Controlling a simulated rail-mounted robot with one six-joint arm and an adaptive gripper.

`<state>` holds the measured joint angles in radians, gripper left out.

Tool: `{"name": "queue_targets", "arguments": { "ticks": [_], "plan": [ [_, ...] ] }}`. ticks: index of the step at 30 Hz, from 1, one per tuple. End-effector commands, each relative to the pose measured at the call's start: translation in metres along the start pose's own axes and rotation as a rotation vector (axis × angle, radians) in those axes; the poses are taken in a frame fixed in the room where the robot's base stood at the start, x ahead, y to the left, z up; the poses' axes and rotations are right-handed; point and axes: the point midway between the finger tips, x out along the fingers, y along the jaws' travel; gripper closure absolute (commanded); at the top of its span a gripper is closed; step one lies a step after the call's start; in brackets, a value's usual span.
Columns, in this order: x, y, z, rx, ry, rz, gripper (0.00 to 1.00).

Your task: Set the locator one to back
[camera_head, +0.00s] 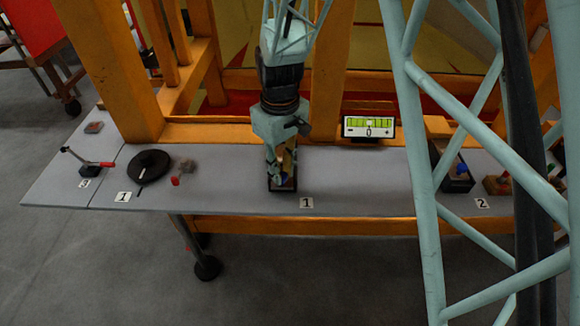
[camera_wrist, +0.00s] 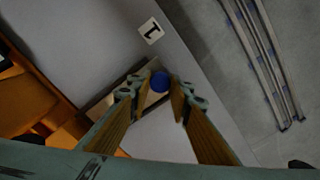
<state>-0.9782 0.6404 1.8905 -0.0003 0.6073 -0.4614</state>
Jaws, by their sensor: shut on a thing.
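Locator one is a small dark box (camera_head: 283,187) on the grey table, beside a "1" label (camera_head: 306,202). My gripper (camera_head: 282,172) points down over it and hides most of it in the head view. In the wrist view, the blue knob (camera_wrist: 160,80) of the locator sits between the fingertips of my gripper (camera_wrist: 157,90), which is shut on it. The "1" label (camera_wrist: 151,31) shows just above the knob there. The fingers hide part of the box, so I cannot tell which position the knob is in.
A display (camera_head: 369,128) showing "0" stands right of my gripper. A similar dark box (camera_head: 455,178) stands further right by a "2" label (camera_head: 481,203). Orange frame posts (camera_head: 110,70) rise behind.

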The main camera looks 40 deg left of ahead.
Motion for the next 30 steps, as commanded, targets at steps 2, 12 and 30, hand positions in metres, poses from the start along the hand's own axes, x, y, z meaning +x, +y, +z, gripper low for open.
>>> {"name": "queue_targets", "arguments": {
  "ticks": [2,12,30],
  "plan": [
    [0.0005,-0.0041,0.0021,-0.003,-0.004,-0.003,1.00],
    [0.0011,-0.0050,0.0040,-0.002,-0.008,-0.005,0.74],
    [-0.0058,-0.0029,0.0014,-0.002,-0.003,-0.002,0.68]
  ]
}}
